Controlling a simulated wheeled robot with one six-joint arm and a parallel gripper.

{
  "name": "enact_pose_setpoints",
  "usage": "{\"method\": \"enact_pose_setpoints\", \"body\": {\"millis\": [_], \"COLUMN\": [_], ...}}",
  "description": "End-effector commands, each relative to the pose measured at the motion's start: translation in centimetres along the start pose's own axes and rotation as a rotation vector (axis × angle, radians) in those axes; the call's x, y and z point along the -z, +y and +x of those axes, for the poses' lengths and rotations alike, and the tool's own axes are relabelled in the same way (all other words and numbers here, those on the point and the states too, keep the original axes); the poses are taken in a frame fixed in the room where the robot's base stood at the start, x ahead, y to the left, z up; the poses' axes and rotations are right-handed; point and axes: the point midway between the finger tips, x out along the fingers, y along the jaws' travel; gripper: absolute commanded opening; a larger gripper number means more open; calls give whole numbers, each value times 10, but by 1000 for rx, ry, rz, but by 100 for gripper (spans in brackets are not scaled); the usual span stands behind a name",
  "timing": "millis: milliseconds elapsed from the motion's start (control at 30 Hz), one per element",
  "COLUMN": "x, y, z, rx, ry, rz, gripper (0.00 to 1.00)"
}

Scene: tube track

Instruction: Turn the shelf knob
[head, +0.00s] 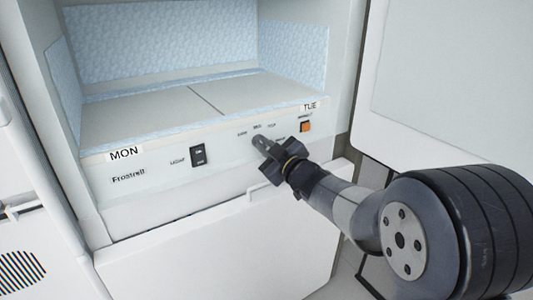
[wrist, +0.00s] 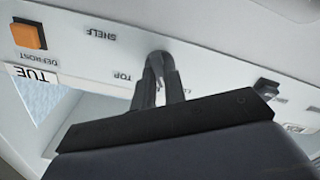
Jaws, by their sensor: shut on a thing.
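The shelf knob is between my fingertips on the white control panel (head: 230,160) of the fridge. In the wrist view a small grey part of the knob (wrist: 157,61) shows between the fingers; the rest is hidden, so its pointing angle cannot be told. My gripper (head: 261,143) is shut on the knob, reaching in from the right. The SHELF label (wrist: 100,32) appears upside down beside the fingers in the wrist view. Small position labels, one reading TOP (head: 272,126), are printed above the knob.
An orange DEFROST button (head: 306,127) is close right of the knob. A black light switch (head: 198,155) is to the left. Above is the open compartment with MON (head: 124,153) and TUE (head: 310,106) labels. A white drawer front (head: 230,245) is below, and an open door (head: 460,75) is at right.

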Motion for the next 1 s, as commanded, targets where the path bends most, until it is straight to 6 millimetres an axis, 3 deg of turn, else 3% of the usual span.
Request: {"method": "enact_pose_setpoints", "body": {"millis": [400, 967, 1000], "x": [-1, 0, 0], "y": [-1, 0, 0], "z": [0, 0, 0], "rx": [0, 1, 1], "ry": [0, -1, -1], "rz": [-200, -231, -231], "gripper": [0, 0, 13]}}
